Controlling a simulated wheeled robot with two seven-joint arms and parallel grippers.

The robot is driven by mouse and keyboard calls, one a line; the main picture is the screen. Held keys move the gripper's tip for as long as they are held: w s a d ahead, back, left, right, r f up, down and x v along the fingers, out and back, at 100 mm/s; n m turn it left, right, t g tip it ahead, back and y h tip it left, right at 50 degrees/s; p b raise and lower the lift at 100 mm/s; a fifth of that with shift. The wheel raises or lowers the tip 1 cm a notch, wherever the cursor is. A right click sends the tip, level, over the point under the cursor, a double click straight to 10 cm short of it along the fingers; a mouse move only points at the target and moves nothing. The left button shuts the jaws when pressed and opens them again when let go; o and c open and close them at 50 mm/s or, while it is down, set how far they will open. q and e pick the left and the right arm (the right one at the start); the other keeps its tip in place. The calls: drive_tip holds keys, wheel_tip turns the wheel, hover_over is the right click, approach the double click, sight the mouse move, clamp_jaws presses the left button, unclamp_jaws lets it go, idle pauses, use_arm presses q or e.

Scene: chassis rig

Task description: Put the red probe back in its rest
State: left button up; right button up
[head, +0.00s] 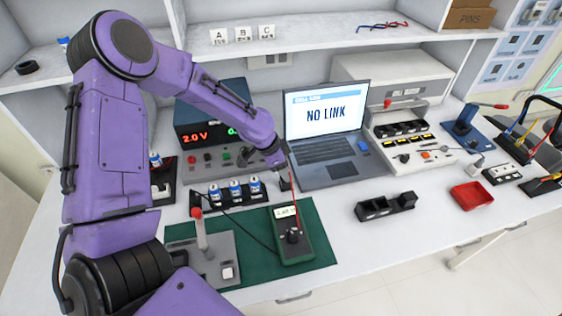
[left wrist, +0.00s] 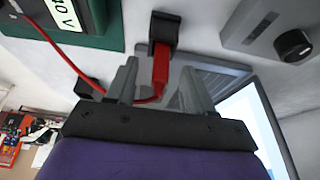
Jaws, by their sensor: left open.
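The red probe (left wrist: 161,68) shows in the left wrist view with its far end at a black rest block (left wrist: 166,27). I cannot tell how deep it sits in the block. My left gripper (left wrist: 158,78) is open, with one finger on each side of the probe and gaps beside it. In the head view my left gripper (head: 281,164) is low behind the meter (head: 291,248) and hides most of the probe. A red lead (head: 295,196) runs from the meter up to it. My right gripper is not in view.
A second black block (left wrist: 90,88) is near one finger. The laptop (head: 327,130) stands close on the right, and capped cells in a black rack (head: 236,198) are on the left.

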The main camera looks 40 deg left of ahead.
use_arm(q)
drive_tip(key=v, duration=0.9)
drive_tip(key=shift+r, duration=0.35)
drive_tip(key=shift+s, duration=0.1)
